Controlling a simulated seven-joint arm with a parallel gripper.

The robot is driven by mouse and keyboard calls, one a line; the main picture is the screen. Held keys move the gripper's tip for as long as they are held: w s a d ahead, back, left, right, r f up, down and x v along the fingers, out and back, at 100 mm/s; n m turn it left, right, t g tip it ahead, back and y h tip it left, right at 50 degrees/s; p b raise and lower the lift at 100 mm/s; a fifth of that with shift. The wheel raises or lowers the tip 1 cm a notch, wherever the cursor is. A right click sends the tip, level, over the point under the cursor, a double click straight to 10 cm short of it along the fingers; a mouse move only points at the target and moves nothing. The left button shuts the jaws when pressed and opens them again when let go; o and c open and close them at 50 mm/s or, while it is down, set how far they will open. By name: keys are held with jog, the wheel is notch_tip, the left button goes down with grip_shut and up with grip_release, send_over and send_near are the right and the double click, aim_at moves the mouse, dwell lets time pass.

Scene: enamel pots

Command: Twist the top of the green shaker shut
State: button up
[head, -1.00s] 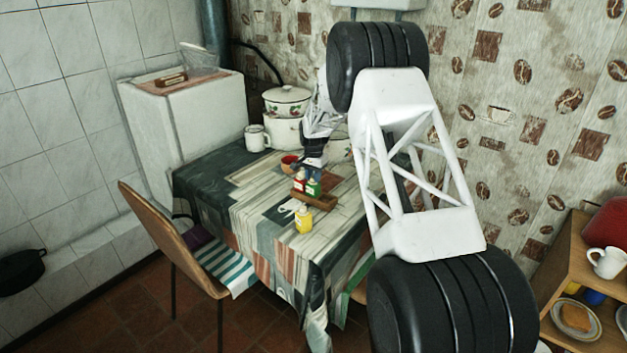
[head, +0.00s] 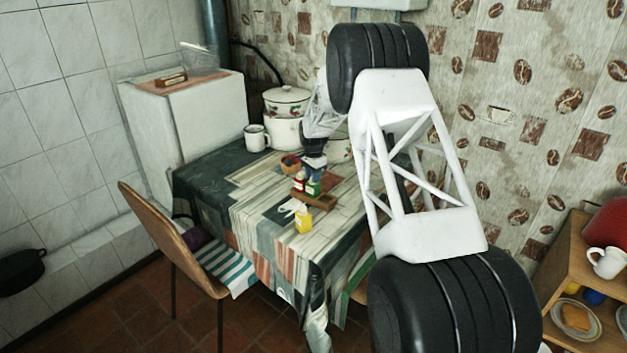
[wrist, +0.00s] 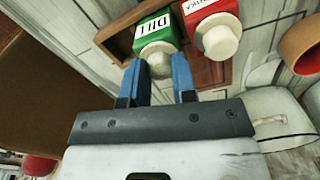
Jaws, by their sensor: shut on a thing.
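The green shaker (head: 314,187) stands in a small wooden tray (head: 324,205) on the table, and its "DILL" label shows in the wrist view. Its pale rounded top (wrist: 160,66) sits between the two blue fingers of my gripper (wrist: 158,72). My gripper is shut on that top from above. In the head view my gripper (head: 314,166) is directly over the shaker, and the top is hidden. A red shaker (wrist: 218,38) with a pale top stands right beside the green one, close to the right finger.
A yellow shaker (head: 303,220) stands in front of the tray. A small bowl (head: 290,162) is just behind it, left of my gripper. A white mug (head: 257,138) and stacked enamel pots (head: 286,103) stand at the back. The table's left part is mostly clear.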

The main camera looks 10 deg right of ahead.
jog(key=shift+m, duration=2.2)
jog(key=o, duration=1.2)
jog(key=shift+r, duration=3.5)
jog(key=shift+r, duration=0.1)
jog(key=shift+r, duration=3.8)
